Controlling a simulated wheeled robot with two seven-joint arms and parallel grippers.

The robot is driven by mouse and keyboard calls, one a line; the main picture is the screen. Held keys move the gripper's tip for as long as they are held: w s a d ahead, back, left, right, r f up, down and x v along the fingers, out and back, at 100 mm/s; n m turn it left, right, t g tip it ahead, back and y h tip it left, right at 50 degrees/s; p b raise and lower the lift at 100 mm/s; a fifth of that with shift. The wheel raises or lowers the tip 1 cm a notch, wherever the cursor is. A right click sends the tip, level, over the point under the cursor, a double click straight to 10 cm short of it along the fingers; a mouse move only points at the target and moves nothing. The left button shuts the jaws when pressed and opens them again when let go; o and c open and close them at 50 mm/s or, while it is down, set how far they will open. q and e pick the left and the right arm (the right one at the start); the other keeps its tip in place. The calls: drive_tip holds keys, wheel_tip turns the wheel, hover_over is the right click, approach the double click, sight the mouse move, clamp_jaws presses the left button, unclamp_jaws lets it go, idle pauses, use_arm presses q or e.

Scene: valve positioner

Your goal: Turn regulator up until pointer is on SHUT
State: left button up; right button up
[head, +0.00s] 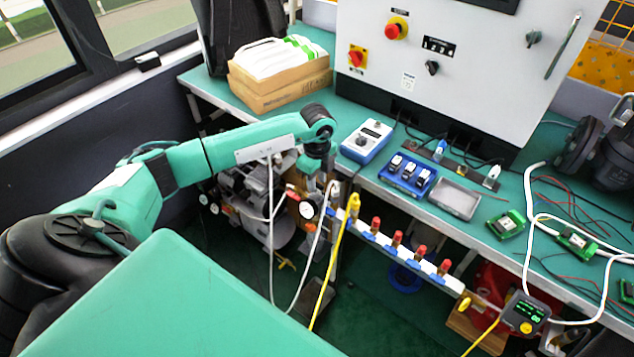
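My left arm reaches in from the left, and its gripper (312,180) points down just in front of the bench edge. It is at the top of a small brass-coloured fitting with a round white gauge (307,209), which looks like the regulator. The fingers are small and partly hidden by the wrist, so I cannot tell whether they are open or closed on a knob. A black unit with a green lit display (528,312) and a yellow round part stands at the lower right. I cannot make out a pointer or the word SHUT. My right gripper is not in view.
A white rail with several red-topped fittings (396,239) runs below the green bench (335,92). White and yellow hoses (326,275) hang close to my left gripper. A blue meter (367,141), a blue tray (406,176) and a grey tray (454,198) lie on the bench.

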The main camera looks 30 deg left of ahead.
use_arm(q)
drive_tip(key=shift+f, duration=1)
clamp_jaws()
drive_tip(key=shift+m, duration=0.3)
